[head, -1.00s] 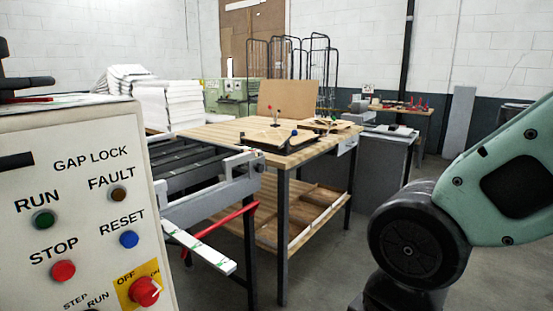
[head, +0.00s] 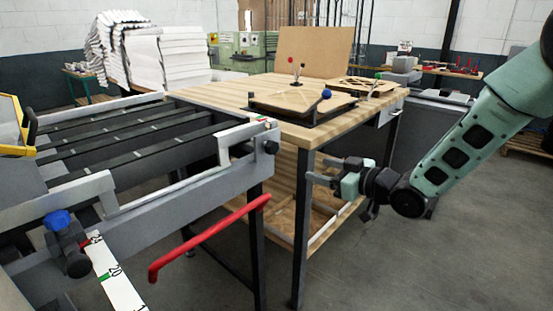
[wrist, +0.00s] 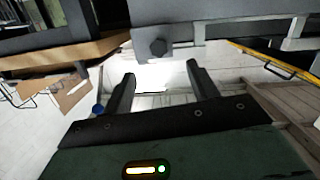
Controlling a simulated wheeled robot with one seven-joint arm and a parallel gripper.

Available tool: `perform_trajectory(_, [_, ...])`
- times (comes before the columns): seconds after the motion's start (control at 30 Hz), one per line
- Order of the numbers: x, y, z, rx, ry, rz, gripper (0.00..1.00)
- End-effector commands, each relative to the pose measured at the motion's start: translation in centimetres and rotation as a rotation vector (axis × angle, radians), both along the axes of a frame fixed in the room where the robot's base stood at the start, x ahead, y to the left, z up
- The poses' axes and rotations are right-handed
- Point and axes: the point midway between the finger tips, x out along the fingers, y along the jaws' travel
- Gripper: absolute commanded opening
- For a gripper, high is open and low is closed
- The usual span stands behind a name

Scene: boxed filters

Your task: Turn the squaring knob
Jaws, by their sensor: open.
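No label in view names the squaring knob. A blue-topped knob (head: 57,220) sits by a white scale at the machine's near left. My gripper (head: 318,172) is open and empty, right of the rail end and apart from it, beside the wooden table's front leg.
A red bar (head: 210,237) sticks out below the feed machine (head: 190,195). The wooden table (head: 220,92) carries a fixture with a blue ball (head: 326,94); its dark leg (head: 301,230) stands close to my gripper. The floor (head: 420,265) at lower right is clear.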

Motion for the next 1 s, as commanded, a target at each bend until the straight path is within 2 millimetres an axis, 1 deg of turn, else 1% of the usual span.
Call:
perform_trajectory(0.03, [0.5,-0.5,-0.6,0.036,-0.027,0.009,0.59])
perform_trajectory(0.17, [0.9,-0.9,-0.5,0.092,-0.077,0.032,0.59])
perform_trajectory(0.27, [1.3,-0.6,-0.3,0.105,-0.088,0.038,0.59])
perform_trajectory(0.33, [1.8,0.1,-0.2,0.105,-0.089,0.039,0.59])
perform_trajectory(0.47, [3.2,2.0,-0.2,0.105,-0.088,0.039,0.59])
perform_trajectory(0.8, [7.6,7.7,-0.2,0.105,-0.088,0.038,0.59])
perform_trajectory(1.0, [9.9,10.6,-0.2,0.105,-0.086,0.037,0.59])
